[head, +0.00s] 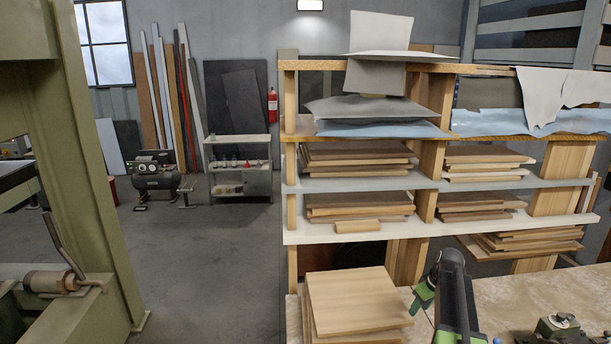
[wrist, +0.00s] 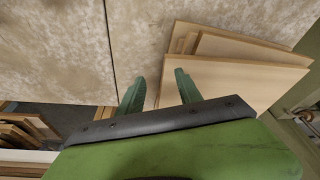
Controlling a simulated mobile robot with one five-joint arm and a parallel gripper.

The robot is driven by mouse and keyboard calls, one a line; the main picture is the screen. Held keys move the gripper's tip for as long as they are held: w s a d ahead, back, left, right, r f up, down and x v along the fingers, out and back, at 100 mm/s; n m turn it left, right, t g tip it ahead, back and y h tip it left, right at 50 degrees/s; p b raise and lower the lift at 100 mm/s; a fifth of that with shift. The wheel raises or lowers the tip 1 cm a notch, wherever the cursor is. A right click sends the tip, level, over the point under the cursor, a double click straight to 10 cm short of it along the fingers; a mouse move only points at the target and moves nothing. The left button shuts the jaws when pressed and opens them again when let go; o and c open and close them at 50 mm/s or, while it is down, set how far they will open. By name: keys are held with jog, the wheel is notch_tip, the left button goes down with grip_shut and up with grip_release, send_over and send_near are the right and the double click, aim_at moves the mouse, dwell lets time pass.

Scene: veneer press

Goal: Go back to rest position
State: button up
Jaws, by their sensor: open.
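My gripper shows in the wrist view (wrist: 160,92) with its two green fingers spread apart and nothing between them. Its fingers point toward a stack of light wooden panels (wrist: 230,75) on a mottled pale worktop (wrist: 60,50). I cannot tell how far above the worktop the fingers are. In the head view my dark and green arm is at the lower right, over the worktop (head: 520,290), to the right of the panel stack (head: 355,300).
A wooden shelf rack (head: 365,226) with several board stacks and draped sheets stands behind the worktop. A green press frame (head: 85,150) is at the left. A metal clamp-like tool (head: 560,325) lies at the lower right. Open grey floor (head: 210,260) lies between press and rack.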

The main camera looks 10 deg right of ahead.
jog(key=shift+n+g, duration=0.3)
jog(key=shift+n, duration=0.6)
jog(key=a, duration=1.6)
jog(key=shift+a+f, duration=0.1)
jog(key=shift+f, duration=0.2)
jog(key=shift+g, duration=0.5)
jog(key=s+a, duration=0.1)
jog(key=a, duration=0.3)
jog(key=s+a, duration=0.1)
jog(key=a, duration=0.3)
jog(key=s+a, duration=0.2)
jog(key=a, duration=0.2)
jog(key=shift+s+a+f, duration=0.1)
jog(key=shift+a+f, duration=0.1)
jog(key=shift+f, duration=0.1)
jog(key=s+a+m+g, duration=0.1)
jog(key=s+a+m, duration=0.3)
jog(key=s, duration=0.5)
jog(key=shift+s+a+f+m+h, duration=0.15)
jog(key=shift+s+m+h, duration=0.25)
jog(key=shift+m, duration=0.1)
